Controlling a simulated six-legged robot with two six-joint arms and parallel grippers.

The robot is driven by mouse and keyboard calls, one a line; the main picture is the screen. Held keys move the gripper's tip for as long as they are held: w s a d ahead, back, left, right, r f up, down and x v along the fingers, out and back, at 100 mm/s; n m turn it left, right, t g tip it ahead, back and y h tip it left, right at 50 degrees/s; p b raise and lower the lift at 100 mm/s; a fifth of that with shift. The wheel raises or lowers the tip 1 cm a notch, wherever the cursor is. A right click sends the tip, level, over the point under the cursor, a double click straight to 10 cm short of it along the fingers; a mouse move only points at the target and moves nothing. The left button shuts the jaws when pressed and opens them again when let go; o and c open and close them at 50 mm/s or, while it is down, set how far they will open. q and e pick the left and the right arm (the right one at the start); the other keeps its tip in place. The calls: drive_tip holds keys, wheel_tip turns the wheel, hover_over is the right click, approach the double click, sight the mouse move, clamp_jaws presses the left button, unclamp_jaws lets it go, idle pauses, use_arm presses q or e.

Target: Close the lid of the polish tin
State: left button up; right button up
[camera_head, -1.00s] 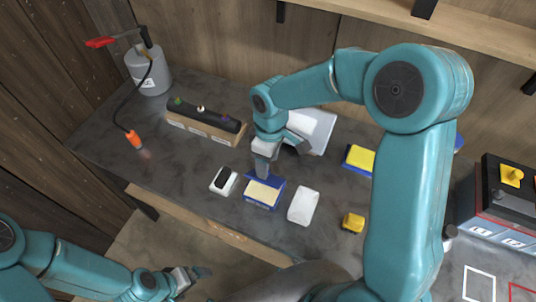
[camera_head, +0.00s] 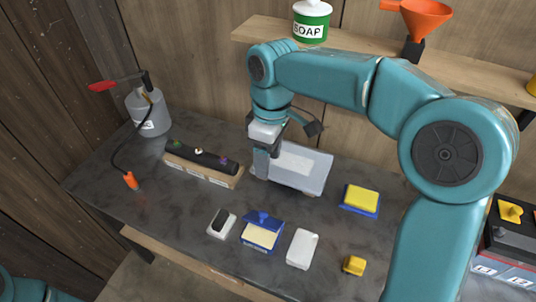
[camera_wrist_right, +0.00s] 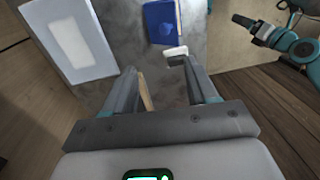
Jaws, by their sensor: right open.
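The polish tin, a blue box with a cream filling (camera_head: 262,236), stands on the dark bench. Its blue lid (camera_head: 263,217) is raised at the far side, with the cream surface uncovered. The lid, with a blue knob, also shows in the right wrist view (camera_wrist_right: 160,22). My right gripper (camera_head: 263,166) is open and empty, behind and above the tin, near a grey tray; its fingers show in the wrist view (camera_wrist_right: 157,70). My left gripper (camera_wrist_right: 262,33) is small in the wrist view's upper right; its jaw state is unclear.
The grey tray (camera_head: 313,178) lies behind the tin. A white dish with a black piece (camera_head: 221,223) is left of it, a white block (camera_head: 301,249) right. A yellow block (camera_head: 354,265) and a yellow-topped blue item (camera_head: 360,198) lie farther right. A dark rack (camera_head: 202,164) stands left.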

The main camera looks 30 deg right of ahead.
drive_tip(key=shift+c, duration=0.3)
drive_tip(key=c, duration=0.5)
drive_tip(key=shift+w+a+n, duration=0.15)
drive_tip(key=shift+a+n, duration=0.25)
drive_tip(key=shift+n, duration=0.3)
clamp_jaws()
drive_tip(key=d+f+t+y+b, duration=0.1)
drive_tip(key=d+f+y+b, duration=0.1)
drive_tip(key=d+f+y, duration=0.3)
drive_tip(key=h+p, duration=0.1)
drive_tip(key=p, duration=0.1)
approach(265, 215)
wheel_tip(265, 215, down, 5)
drive_tip(key=w+a, duration=0.2)
drive_tip(key=w, duration=0.1)
drive_tip(key=shift+s+a+f+m, duration=0.3)
drive_tip(key=shift+s+m, duration=0.1)
drive_tip(key=shift+s, duration=0.1)
drive_tip(key=shift+f, duration=0.15)
